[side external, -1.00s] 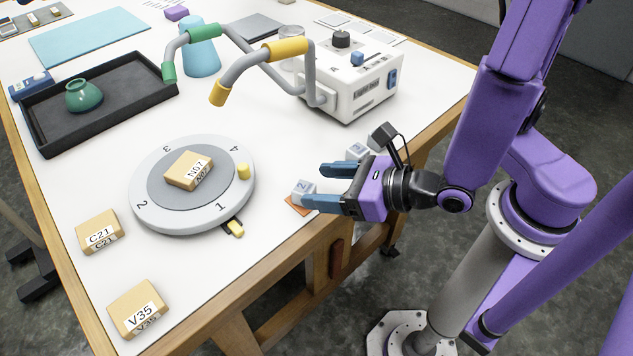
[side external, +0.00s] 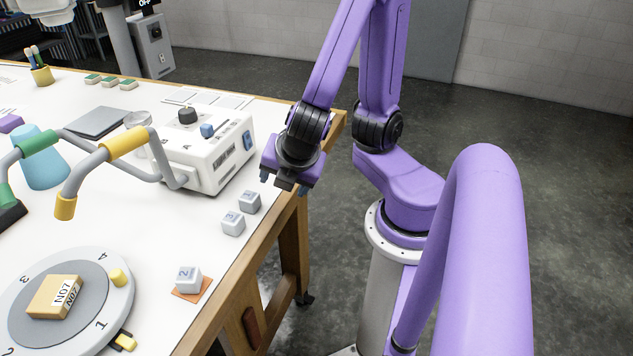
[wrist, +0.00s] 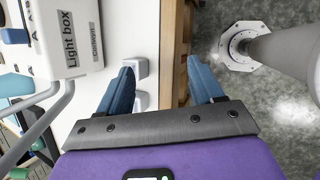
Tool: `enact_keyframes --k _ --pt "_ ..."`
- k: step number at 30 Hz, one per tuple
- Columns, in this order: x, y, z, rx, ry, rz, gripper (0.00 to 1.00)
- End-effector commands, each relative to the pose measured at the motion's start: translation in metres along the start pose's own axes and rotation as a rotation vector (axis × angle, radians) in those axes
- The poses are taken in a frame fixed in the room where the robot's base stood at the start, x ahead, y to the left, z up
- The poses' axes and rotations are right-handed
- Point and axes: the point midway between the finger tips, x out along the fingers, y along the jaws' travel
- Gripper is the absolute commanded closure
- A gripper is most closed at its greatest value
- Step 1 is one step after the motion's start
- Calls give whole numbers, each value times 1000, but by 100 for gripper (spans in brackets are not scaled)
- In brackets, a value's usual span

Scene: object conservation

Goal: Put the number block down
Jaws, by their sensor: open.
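A pale grey number block marked 2 (side external: 188,276) rests on an orange square (side external: 191,292) near the table's front edge. Two similar number blocks, a nearer one (side external: 233,224) and a farther one (side external: 249,201), stand on the white table beyond it. My gripper (side external: 284,186) is raised near the table's edge, beyond those two blocks and apart from the block marked 2. In the wrist view its blue fingers (wrist: 160,68) are spread wide with nothing held between them. Two blocks show beside and partly behind the left finger there, one of them clearly (wrist: 140,69).
The white light box (side external: 205,155) stands left of my gripper, with bent grey handles bearing green and yellow grips. The round numbered turntable (side external: 112,273) carries a tan block labelled N07 (side external: 55,297). The table's wooden edge (side external: 250,237) runs below my gripper.

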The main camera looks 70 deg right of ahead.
Motion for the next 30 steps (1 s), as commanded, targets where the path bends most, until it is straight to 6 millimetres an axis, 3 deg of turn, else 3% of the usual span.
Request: enact_keyframes --k 4,10,15,30 --pt "-21 -29 1 301 147 -221 34" --pt "-48 -48 -8 539 285 -409 34" --pt "-56 -51 -11 596 322 -457 34" --pt "-55 -52 -11 594 319 -457 34"
